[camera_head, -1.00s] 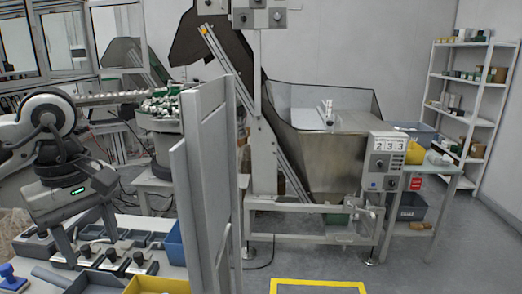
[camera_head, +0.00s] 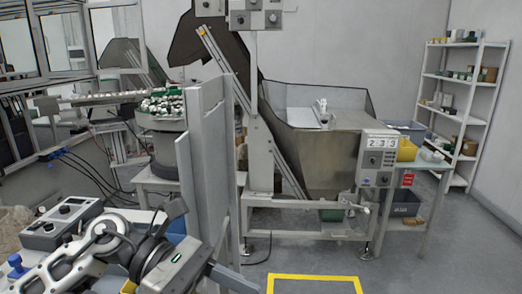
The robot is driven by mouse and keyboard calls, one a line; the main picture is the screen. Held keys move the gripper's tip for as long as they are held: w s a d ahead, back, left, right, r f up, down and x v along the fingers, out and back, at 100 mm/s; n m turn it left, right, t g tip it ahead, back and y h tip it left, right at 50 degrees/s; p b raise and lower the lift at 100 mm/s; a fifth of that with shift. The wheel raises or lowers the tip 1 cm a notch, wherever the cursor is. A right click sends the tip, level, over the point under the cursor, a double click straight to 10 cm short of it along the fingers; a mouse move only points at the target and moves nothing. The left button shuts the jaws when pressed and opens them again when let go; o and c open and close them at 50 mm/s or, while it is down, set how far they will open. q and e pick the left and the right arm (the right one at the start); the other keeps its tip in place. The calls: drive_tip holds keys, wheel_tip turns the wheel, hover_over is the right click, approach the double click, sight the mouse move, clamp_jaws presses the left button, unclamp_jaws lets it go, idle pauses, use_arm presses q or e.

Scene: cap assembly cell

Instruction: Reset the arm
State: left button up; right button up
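My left gripper (camera_head: 206,243) is at the lower left of the head view, with its arm coming in from the left edge. Its body is turned on its side and the fingers point to the right. The two dark fingers look spread apart, with nothing seen between them. It is low over the left workbench, close to the grey upright panel (camera_head: 208,150). My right gripper is not in view.
A grey control box (camera_head: 62,222) and a blue-handled stamp (camera_head: 17,265) lie on the bench. A metal hopper machine (camera_head: 325,155) stands behind, with a yellow floor outline (camera_head: 315,278) in front. White shelves (camera_head: 465,110) stand at the right. Open floor lies lower right.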

use_arm(q)
drive_tip(key=w+a+f+m+t+y, duration=0.1)
drive_tip(key=w+a+f+m+t, duration=0.15)
drive_tip(key=m+t, duration=0.7)
drive_tip(key=w+a+f+m+t+y, duration=0.15)
drive_tip(key=f+m+t, duration=0.3)
drive_tip(key=m, duration=0.95)
drive_tip(key=w+a+f+m+t, duration=0.1)
drive_tip(key=w+f+m+t, duration=0.15)
drive_tip(key=m+t, duration=0.7)
drive_tip(key=s+a+f+n+g+y, duration=0.3)
drive_tip(key=s+f+n, duration=0.3)
drive_tip(key=f, duration=0.5)
drive_tip(key=s+a+f+n+g+y, duration=0.3)
drive_tip(key=s+f+n+g+y, duration=0.3)
drive_tip(key=f, duration=0.5)
drive_tip(key=shift+s+a+f+n, duration=0.3)
drive_tip(key=shift+s+n, duration=0.25)
drive_tip(key=shift+n, duration=0.45)
drive_tip(key=shift+r, duration=0.15)
